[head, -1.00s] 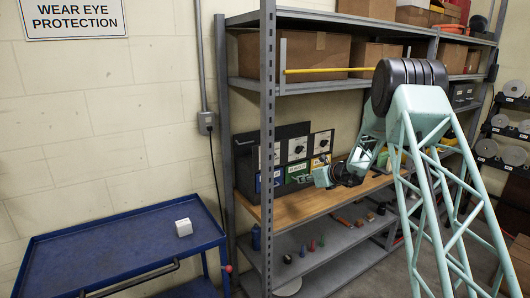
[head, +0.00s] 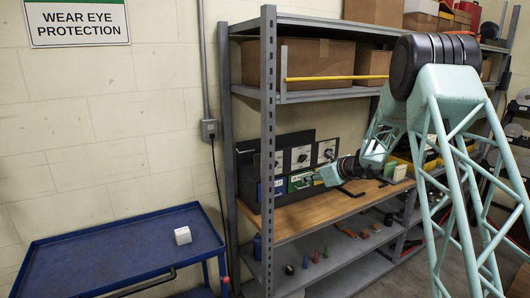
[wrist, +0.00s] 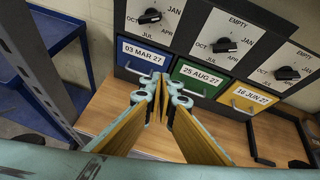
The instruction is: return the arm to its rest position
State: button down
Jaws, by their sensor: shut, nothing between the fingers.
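My gripper (wrist: 163,98) shows large in the wrist view, its two mint-edged fingers with tan inner faces drawn together and nothing between them. It is in front of a dark panel with blue (wrist: 145,57), green (wrist: 200,79) and yellow (wrist: 249,97) labelled drawers, each with a dial above. In the head view my arm reaches from the right into the shelf bay, with its mint wrist end (head: 333,174) above the wooden shelf. The fingers are too small to make out there.
A grey shelf post (head: 267,150) stands left of my wrist. An upper shelf with boxes (head: 312,65) and a yellow rod (head: 335,77) is above. The wooden shelf (head: 300,222) is largely bare in front.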

jog(key=s+a+r+n+g, duration=0.2)
jog(key=s+a+r+n, duration=0.4)
jog(key=s, duration=0.6)
jog(key=s+a+r+n+g, duration=0.1)
jog(key=s+r+n, duration=0.3)
jog(key=s+r, duration=0.7)
jog(key=s+a+r+n+g, duration=0.2)
jog(key=s+a+r+n, duration=0.25)
jog(key=s, duration=0.95)
jog(key=s+d+r+n+g+h, duration=0.1)
jog(key=s+d+n, duration=0.15)
jog(key=s, duration=0.85)
jog(key=s+d+r+n+h, duration=0.15)
jog(key=s+n, duration=0.25)
jog(key=s, duration=0.7)
jog(key=s+d+f+n+h, duration=0.2)
jog(key=s+d, duration=0.3)
jog(key=s, duration=0.6)
jog(key=s+d+f+n+h, duration=0.1)
jog(key=s+d+n, duration=0.3)
jog(key=s, duration=0.7)
jog(key=shift+d+f+h, duration=0.35)
jog(key=shift+d+h, duration=0.2)
jog(key=shift+d, duration=0.05)
jog(key=c, duration=3.4)
grip_release()
jog(key=shift+s, duration=0.1)
